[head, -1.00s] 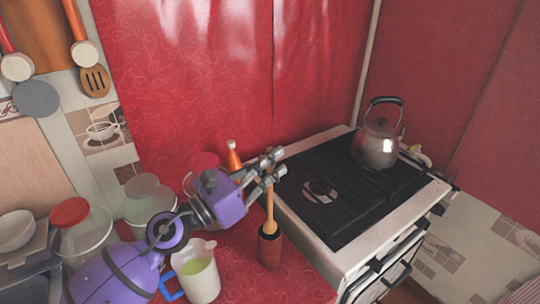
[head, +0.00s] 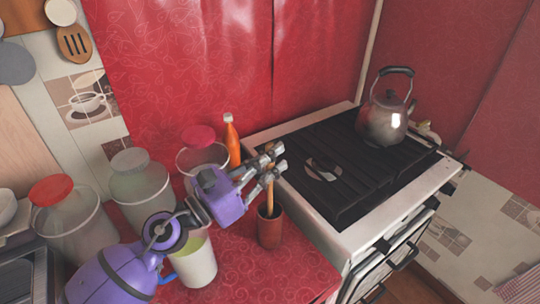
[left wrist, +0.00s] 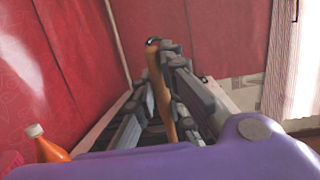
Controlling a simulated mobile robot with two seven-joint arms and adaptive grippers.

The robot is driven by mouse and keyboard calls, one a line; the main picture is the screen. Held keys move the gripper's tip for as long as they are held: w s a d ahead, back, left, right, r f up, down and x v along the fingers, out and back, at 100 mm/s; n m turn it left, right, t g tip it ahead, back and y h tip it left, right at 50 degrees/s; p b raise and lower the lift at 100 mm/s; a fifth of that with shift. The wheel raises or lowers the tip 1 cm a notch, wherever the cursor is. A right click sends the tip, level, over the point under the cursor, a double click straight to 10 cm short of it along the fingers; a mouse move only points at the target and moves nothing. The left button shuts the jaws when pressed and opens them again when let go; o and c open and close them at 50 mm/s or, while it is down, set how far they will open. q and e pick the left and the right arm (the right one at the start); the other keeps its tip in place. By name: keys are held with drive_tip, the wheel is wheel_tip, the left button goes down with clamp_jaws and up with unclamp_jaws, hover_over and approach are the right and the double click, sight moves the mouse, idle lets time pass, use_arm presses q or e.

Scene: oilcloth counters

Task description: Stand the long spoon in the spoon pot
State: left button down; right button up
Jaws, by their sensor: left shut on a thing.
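The long wooden spoon (head: 270,196) is upright in my left gripper (head: 274,163). The gripper's fingers are shut on its upper part. The spoon's lower end is hidden inside the mouth of the brown-red spoon pot (head: 270,232), which stands on the red counter beside the stove. I cannot tell whether the spoon touches the bottom. In the left wrist view the spoon (left wrist: 160,90) shows between the fingers of the left gripper (left wrist: 163,75). My right gripper is not in view.
A white jug (head: 196,262) with pale green contents stands left of the pot. An orange bottle (head: 232,142) and lidded jars (head: 140,188) are behind and left. The stove (head: 350,230) with a kettle (head: 386,118) is right. Red counter is clear in front of the pot.

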use_arm(q)
drive_tip(key=c, duration=1.7)
unclamp_jaws()
drive_tip(key=shift+c, duration=0.2)
drive_tip(key=shift+a, duration=0.1)
drive_tip(key=shift+s+a+f, duration=0.2)
drive_tip(key=shift+s+a, duration=0.05)
drive_tip(key=v, duration=1.1)
